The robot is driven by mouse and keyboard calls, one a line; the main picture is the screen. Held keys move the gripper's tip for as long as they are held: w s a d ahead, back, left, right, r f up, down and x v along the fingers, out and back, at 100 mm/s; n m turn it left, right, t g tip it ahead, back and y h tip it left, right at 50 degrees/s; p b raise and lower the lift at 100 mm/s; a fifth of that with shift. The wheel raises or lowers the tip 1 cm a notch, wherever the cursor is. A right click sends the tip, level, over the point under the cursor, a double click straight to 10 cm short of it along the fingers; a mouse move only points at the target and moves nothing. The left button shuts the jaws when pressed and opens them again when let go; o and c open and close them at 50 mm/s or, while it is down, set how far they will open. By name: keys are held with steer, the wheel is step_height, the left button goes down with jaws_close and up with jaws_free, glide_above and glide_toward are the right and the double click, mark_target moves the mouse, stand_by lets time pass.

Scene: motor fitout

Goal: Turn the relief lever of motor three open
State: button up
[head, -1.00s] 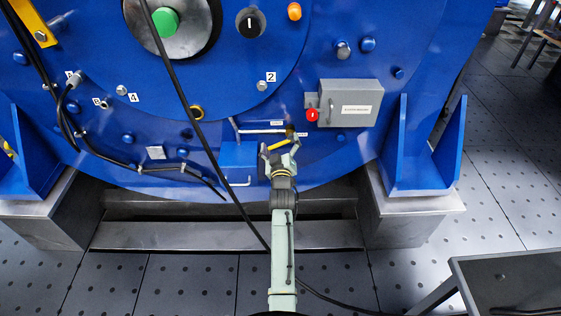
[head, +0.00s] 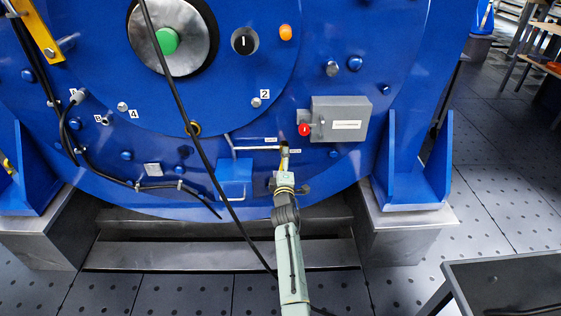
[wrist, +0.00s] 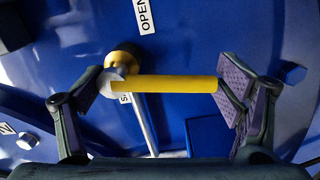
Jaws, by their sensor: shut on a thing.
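The relief lever is a yellow bar (wrist: 165,84) with a pale disc at its left end, lying across the wrist view between my two fingers. It also shows small in the head view (head: 285,153), low on the blue motor. My gripper (wrist: 160,86) is shut on the lever, with one dark finger at each end of it; the exact contact at the right end is hard to see. In the head view my gripper (head: 287,183) is just below the lever. A round hub (wrist: 123,58) sits behind the lever. An OPEN label (wrist: 146,14) is above it; another label is mostly hidden.
A grey box (head: 340,122) with a red knob (head: 304,129) is right of the lever. A blue box (head: 234,176) is to the left. A black cable (head: 203,150) hangs across the motor front. A dark table (head: 510,280) stands at front right.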

steer(key=shift+s+d+f+n+p, duration=0.1)
steer(key=shift+f+n+p, duration=0.4)
steer(key=shift+n, duration=0.6)
steer(key=shift+d+f, duration=0.1)
steer(key=o, duration=1.5)
steer(key=shift+o, duration=0.2)
steer(key=shift+d+r, duration=0.15)
steer(key=shift+r, duration=0.15)
